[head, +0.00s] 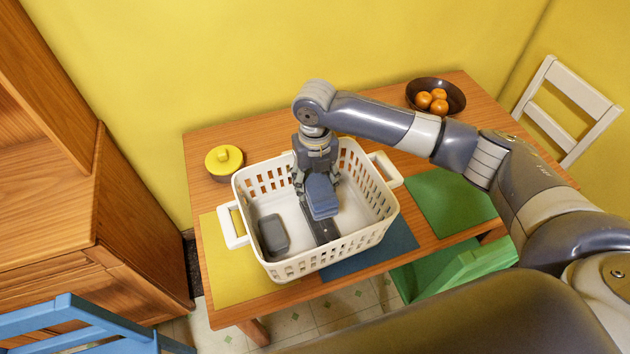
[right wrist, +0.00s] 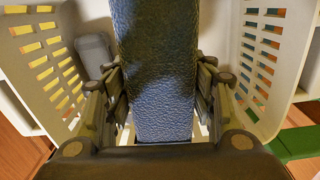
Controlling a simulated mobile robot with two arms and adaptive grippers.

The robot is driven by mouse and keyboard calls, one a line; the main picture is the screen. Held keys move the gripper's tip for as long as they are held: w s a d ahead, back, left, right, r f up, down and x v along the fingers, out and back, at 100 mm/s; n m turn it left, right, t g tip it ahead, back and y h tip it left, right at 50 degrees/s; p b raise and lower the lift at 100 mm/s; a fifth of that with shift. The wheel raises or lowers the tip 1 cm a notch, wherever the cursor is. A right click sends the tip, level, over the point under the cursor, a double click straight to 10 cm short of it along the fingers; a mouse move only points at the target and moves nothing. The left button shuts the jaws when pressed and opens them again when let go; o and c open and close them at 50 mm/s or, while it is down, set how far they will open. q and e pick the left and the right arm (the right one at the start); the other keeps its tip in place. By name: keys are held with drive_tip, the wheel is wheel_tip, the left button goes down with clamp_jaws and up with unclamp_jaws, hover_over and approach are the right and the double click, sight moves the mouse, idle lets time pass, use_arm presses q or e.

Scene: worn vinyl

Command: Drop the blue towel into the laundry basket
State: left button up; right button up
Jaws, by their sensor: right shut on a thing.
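The white laundry basket (head: 366,240) stands on the table, with slotted walls and a handle at each side. My right gripper (head: 318,180) points down inside the basket's opening and is shut on the blue towel (head: 322,198), a folded blue block. In the right wrist view the towel (right wrist: 153,70) runs up between the fingers (right wrist: 158,100), with the basket's walls (right wrist: 262,60) on both sides. Whether the towel touches the basket floor I cannot tell. A grey folded item (head: 273,233) lies in the basket's left part. My left gripper is not in view.
A dark, long item (head: 323,228) lies in the basket below the towel. A yellow lidded pot (head: 224,161) stands behind left, a bowl of oranges (head: 437,97) back right. Yellow, blue and green mats (head: 450,203) lie on the wooden table (head: 205,145). Chairs stand around it.

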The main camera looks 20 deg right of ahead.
sight(315, 177)
drive_tip(key=shift+w, duration=0.1)
drive_tip(key=o, duration=1.2)
drive_tip(key=shift+f, duration=0.1)
wheel_tip(315, 177, up, 12)
drive_tip(key=shift+r, duration=0.1)
